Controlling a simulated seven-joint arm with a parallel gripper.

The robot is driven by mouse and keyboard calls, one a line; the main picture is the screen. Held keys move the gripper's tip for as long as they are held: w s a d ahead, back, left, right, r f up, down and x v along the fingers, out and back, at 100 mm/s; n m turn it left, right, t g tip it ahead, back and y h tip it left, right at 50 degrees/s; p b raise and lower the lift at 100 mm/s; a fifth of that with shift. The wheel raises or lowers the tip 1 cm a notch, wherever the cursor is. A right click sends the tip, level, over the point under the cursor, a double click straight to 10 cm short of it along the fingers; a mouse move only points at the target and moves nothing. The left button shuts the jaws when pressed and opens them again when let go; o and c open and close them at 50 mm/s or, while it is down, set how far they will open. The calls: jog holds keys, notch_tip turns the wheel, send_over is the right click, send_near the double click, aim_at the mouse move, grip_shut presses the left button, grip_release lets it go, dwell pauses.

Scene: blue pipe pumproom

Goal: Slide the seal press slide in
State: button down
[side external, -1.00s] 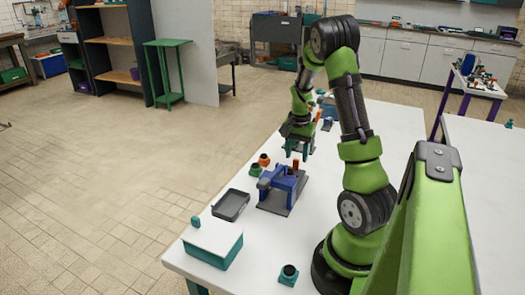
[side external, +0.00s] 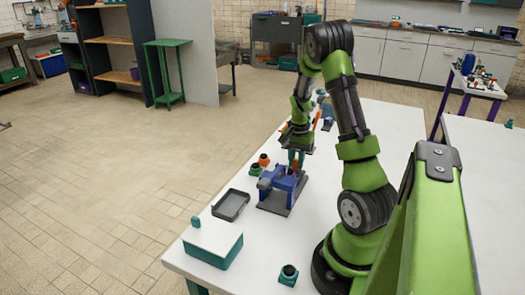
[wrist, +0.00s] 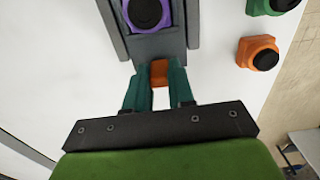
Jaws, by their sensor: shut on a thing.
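The seal press (side external: 279,183) is a blue frame on a dark grey base plate, standing on the white table. In the wrist view its grey slide (wrist: 157,47) carries a purple ring with a black round piece (wrist: 146,11) in it. An orange handle (wrist: 159,73) stands at the slide's near end. My gripper (side external: 296,164) is at the far side of the press. In the wrist view its teal fingers are shut on the orange handle. How deep the slide sits in the frame is hidden.
A dark tray (side external: 231,205) and a teal box with a white lid (side external: 213,243) stand left of the press. Orange (wrist: 258,52) and green (wrist: 272,5) holders with black tops stand beside it.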

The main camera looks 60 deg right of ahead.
aim_at(291, 170)
jog(key=a, duration=0.5)
jog(key=c, duration=1)
grip_release()
jog(key=shift+o, duration=0.2)
notch_tip(291, 170, up, 17)
